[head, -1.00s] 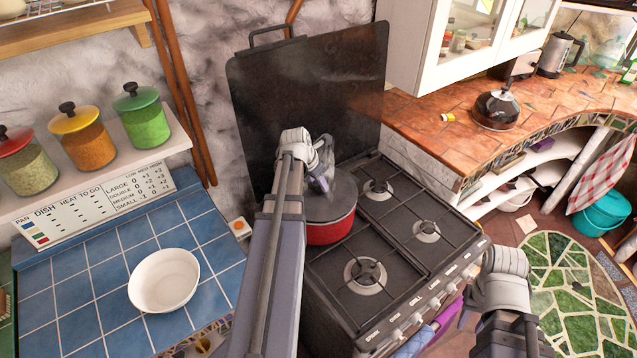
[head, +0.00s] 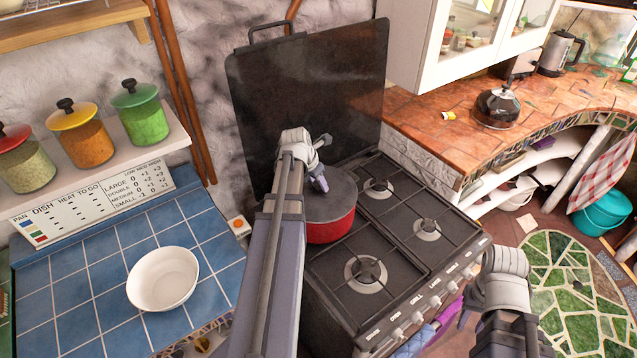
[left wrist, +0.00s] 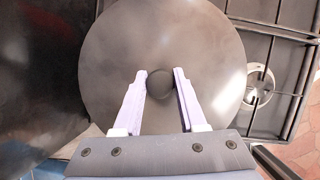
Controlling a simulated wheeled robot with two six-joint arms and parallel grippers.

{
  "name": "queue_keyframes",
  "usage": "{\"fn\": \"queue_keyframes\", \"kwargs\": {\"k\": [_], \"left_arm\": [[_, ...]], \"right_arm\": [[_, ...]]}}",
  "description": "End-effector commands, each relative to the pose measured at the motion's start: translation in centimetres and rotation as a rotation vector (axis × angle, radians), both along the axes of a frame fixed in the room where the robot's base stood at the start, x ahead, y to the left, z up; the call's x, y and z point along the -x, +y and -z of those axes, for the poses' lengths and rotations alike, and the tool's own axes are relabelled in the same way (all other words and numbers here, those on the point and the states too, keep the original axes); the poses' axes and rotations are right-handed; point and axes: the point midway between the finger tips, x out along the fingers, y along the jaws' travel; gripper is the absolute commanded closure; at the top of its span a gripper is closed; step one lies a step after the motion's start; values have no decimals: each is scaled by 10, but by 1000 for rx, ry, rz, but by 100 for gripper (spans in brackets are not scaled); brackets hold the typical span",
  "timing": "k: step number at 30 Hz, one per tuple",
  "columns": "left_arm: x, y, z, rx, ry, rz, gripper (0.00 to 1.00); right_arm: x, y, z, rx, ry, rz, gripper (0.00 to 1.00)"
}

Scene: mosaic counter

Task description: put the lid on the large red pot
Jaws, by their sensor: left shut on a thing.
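The large red pot (head: 332,230) stands on the back left burner of the stove. Its dark grey round lid (head: 340,195) lies over the pot's top and looks level with the rim; any small gap is too fine to tell. My left gripper (head: 321,183) is over the lid, shut on it at its knob. In the left wrist view the lid (left wrist: 165,35) fills the middle, with the fingers of my left gripper (left wrist: 160,75) on either side of the dark knob. The pot is hidden beneath the lid there. My right arm shows at lower right, but its fingers are not visible.
The black stove (head: 400,260) has bare burners right of and in front of the pot. A raised dark stove cover (head: 310,90) stands behind it. A white bowl (head: 163,279) sits on the blue tiled counter (head: 60,290). A kettle (head: 497,108) stands on the orange counter.

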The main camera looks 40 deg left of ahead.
Motion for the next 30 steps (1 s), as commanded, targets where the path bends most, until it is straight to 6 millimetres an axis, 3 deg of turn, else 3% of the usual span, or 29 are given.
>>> {"fn": "queue_keyframes", "kwargs": {"k": [9, 10, 18, 24, 30], "left_arm": [[0, 0, 1, 0, 0, 0, 100], [0, 0, 1, 0, 0, 0, 56], [0, 0, 1, 0, 0, 0, 26], [0, 0, 1, 0, 0, 0, 23], [0, 0, 1, 0, 0, 0, 1]], "right_arm": [[0, 0, 0, 0, 0, 0, 65], [0, 0, 0, 0, 0, 0, 65], [0, 0, 1, 0, 0, 0, 65], [0, 0, 1, 0, 0, 0, 65], [0, 0, 1, 0, 0, 0, 65]]}}
